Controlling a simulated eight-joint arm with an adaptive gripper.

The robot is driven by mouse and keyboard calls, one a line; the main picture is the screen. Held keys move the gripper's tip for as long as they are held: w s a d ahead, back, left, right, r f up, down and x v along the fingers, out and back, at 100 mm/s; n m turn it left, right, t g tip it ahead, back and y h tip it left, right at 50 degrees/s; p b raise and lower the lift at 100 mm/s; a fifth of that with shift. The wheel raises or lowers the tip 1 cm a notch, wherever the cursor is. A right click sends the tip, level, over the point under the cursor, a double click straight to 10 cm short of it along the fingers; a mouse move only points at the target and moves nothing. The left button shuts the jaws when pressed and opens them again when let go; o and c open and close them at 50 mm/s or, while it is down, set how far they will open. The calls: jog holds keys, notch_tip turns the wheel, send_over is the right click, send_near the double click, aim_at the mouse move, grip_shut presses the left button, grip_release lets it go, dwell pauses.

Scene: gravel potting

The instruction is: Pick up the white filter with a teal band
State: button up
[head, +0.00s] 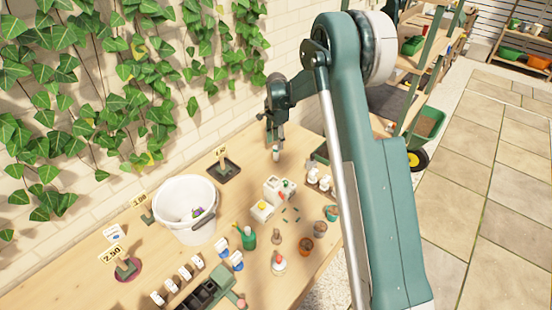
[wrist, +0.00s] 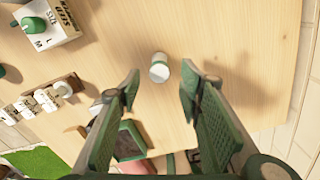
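The white filter with a teal band (wrist: 159,68) is a small cylinder on the bare wooden bench, seen from above in the wrist view. In the head view it appears as a small pale cylinder (head: 276,154) just below my gripper (head: 275,133). In the wrist view my gripper (wrist: 161,79) is open, with its two green-padded fingers apart. The filter shows in the gap between the fingertips, a little beyond them. Nothing is held. I cannot tell the exact height of the fingertips above it.
A white box with lettering (wrist: 50,24) and a wooden rack of small white items (wrist: 42,102) stand left in the wrist view. A dark green-edged tray (wrist: 130,141) lies near the left finger. A white bucket (head: 187,212) stands farther along the bench. The ivy wall is behind.

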aim_at(276, 147)
jog(key=shift+f, duration=0.4)
jog(key=shift+f, duration=0.1)
jog(key=shift+s+a+f, duration=0.1)
jog(key=shift+a+f, duration=0.05)
jog(key=shift+f, duration=2.35)
jog(key=shift+c, duration=0.3)
jog(key=c, duration=0.9)
